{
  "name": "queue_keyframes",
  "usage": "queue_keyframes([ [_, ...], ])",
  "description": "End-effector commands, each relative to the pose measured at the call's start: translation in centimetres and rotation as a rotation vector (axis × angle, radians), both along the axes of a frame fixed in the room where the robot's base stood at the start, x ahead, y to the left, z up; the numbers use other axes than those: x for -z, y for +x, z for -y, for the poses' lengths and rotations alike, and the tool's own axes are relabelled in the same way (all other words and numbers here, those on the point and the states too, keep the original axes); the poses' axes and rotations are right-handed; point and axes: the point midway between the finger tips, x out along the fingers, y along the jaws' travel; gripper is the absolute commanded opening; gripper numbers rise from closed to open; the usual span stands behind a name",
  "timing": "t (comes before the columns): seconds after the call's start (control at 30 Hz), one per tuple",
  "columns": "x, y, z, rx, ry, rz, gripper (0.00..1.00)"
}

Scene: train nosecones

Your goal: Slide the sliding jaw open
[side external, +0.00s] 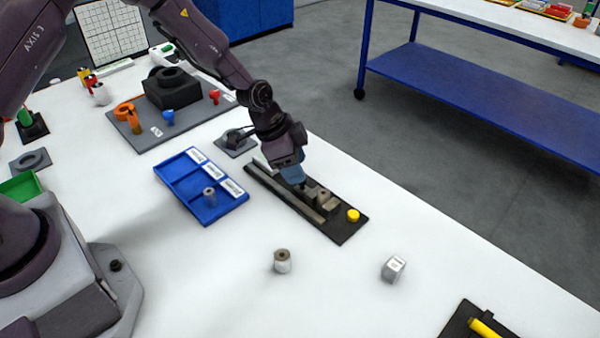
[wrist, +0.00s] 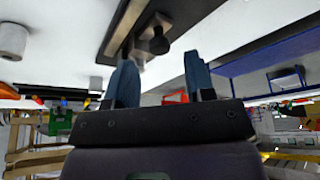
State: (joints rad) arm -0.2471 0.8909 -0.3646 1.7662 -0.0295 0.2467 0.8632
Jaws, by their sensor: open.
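A black base plate (side external: 346,234) carries a long rail (side external: 300,207) and a grey-brown block (side external: 324,198), which looks like the sliding jaw. A yellow knob (side external: 353,215) sits at the plate's near end. My gripper (side external: 291,177) is low over the fixture, on the far side of that block, and hides part of the rail. In the wrist view my gripper (wrist: 162,76) has its two blue fingers apart with nothing clearly between them. The block (wrist: 153,42), with a dark round part, shows just beyond the fingers. I cannot tell whether they touch it.
A blue tray (side external: 176,189) with a small grey cylinder in it stands left of the fixture. A grey-white cylinder (side external: 282,262) and a pale cube (side external: 393,269) stand in front. A grey board (side external: 185,130) with several parts lies behind. The white table between them is clear.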

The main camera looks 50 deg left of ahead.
Motion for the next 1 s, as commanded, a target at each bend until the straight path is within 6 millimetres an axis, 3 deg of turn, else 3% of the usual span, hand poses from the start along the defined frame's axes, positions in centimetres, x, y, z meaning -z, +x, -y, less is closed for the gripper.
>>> queue_keyframes([
  [0.2,2.4,0.7,0.7,0.0,0.0,-0.001,0.49],
  [0.57,2.8,0.8,0.8,0.0,0.001,0.001,0.49],
  [0.8,2.8,0.8,0.8,0.0,0.0,0.0,0.0],
  [1.0,2.8,0.8,0.3,-0.002,0.0,0.0,0.0],
])
